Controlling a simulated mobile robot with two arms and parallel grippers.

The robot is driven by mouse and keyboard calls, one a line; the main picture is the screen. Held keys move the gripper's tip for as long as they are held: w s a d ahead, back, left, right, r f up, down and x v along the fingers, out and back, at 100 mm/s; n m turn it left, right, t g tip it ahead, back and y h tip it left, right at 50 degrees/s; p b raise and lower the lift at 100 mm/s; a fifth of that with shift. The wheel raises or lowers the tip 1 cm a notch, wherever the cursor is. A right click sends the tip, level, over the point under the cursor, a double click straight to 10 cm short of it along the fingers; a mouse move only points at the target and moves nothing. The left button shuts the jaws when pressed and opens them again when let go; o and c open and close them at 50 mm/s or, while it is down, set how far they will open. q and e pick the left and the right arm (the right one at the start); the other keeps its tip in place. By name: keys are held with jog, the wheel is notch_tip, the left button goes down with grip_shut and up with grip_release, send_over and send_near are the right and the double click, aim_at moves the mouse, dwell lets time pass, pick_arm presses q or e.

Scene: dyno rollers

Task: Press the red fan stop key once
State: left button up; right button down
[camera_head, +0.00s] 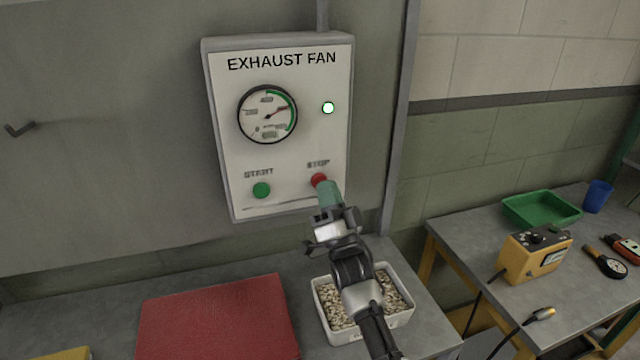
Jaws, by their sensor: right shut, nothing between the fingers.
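The red stop key (318,179) is at the lower right of the white exhaust fan panel (225,150), under the word STOP. The green start key (261,190) is to its left. My right gripper (328,190) is shut and empty, its greenish fingertips just below and right of the red key. The tips overlap the key's lower edge in the picture; I cannot tell whether they touch it. A round gauge (267,114) and a lit whitish-green lamp (328,107) are above the keys. My left gripper is not in view.
Below the panel, a grey bench holds a red mat or box (218,318) and a white tray of pebble-like bits (342,336), partly behind my arm. At right, another table holds a green tray (541,209), yellow device (533,255) and blue cup (597,196).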

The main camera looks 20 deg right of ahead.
jog(key=shift+w+b, duration=0.3)
jog(key=shift+w, duration=0.2)
dwell(0.6)
jog(key=shift+s, duration=0.15)
jog(key=shift+s+p, duration=0.5)
jog(key=shift+s, duration=0.15)
jog(key=s+p, duration=0.2)
jog(key=s, duration=0.3)
jog(key=shift+d+p, duration=0.1)
jog(key=shift+p, duration=0.3)
dwell(0.5)
